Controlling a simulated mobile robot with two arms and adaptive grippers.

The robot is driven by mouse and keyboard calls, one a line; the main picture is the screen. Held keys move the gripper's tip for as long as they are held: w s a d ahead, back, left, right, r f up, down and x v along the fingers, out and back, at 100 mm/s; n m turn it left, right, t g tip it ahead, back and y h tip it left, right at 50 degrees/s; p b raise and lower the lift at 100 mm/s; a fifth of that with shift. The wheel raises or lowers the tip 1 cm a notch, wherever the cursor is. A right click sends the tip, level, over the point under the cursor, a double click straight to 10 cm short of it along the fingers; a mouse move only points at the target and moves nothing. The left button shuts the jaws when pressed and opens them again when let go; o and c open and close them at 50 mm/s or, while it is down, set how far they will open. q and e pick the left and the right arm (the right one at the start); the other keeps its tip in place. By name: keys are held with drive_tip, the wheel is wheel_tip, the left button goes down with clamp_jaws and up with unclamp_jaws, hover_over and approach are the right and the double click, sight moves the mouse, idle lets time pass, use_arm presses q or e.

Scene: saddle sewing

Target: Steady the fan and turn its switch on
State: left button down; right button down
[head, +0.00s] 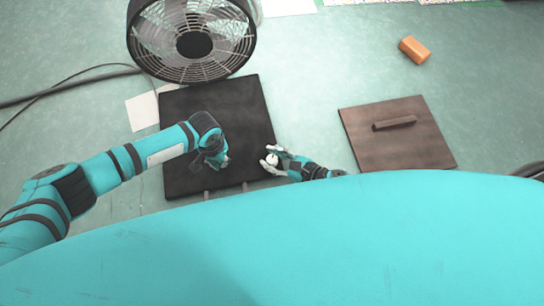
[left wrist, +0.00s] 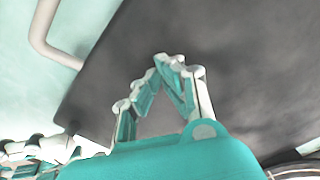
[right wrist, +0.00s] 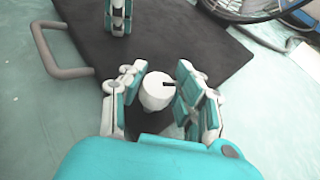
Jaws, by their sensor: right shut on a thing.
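The round fan (head: 192,43) with a dark hub and wire cage stands at the top of the head view, by the far edge of a black board (head: 245,105). My left gripper (head: 218,160) is over the board, apart from the fan. Its fingertips (left wrist: 172,62) meet with nothing visible between them.
The board has a pale handle (right wrist: 62,52) on its near edge. A brown panel with a raised bar (head: 400,150) lies to the right, with an orange block (head: 414,49) beyond it. A dark cable (head: 65,88) runs at left. Green floor between board and panel is clear.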

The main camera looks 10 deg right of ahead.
drive_tip(key=shift+a, duration=0.1)
drive_tip(key=c, duration=0.9)
unclamp_jaws()
drive_tip(key=v, duration=1.2)
